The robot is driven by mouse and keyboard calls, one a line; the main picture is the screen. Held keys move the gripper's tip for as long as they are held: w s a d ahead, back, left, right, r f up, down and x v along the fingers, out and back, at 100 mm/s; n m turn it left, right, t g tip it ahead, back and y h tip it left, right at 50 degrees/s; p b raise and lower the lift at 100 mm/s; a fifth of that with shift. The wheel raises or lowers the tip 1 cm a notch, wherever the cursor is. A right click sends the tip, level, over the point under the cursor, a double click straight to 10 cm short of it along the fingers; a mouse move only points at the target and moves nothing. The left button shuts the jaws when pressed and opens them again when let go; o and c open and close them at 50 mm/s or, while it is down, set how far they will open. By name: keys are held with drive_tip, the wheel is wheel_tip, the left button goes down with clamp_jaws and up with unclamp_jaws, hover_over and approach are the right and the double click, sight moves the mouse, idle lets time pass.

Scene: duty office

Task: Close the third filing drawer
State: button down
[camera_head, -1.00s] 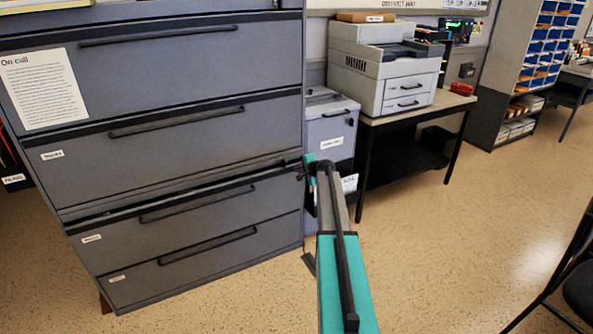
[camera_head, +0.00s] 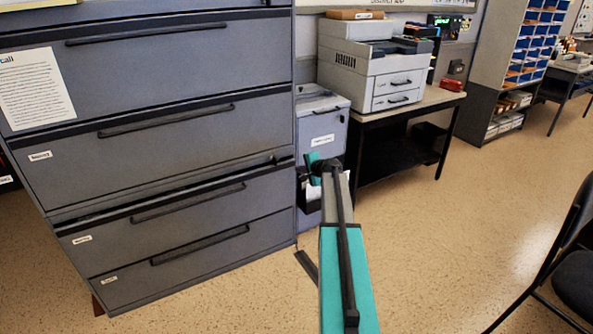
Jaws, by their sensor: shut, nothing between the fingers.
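The grey filing cabinet (camera_head: 178,78) fills the left side, with several wide drawers stacked. The third drawer from the top (camera_head: 110,237) has a long dark handle and a small white label. A wider gap and a ledge show above its face, so it seems to stand slightly out; how far I cannot tell. My gripper (camera_head: 307,180) is at the far end of my arm, just right of the cabinet's right edge at about the third drawer's height. It is small, dark, shut and empty, partly hidden by my wrist. I see no contact with the drawer.
A small grey cabinet (camera_head: 322,125) stands behind my gripper. A printer (camera_head: 370,75) sits on a dark-legged table (camera_head: 435,97). A black chair (camera_head: 575,270) is at the right edge. The speckled floor (camera_head: 440,240) between is clear.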

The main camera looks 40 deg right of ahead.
drive_tip(key=shift+s+a+r, duration=0.1)
drive_tip(key=shift+s+r, duration=0.25)
drive_tip(key=shift+s, duration=0.2)
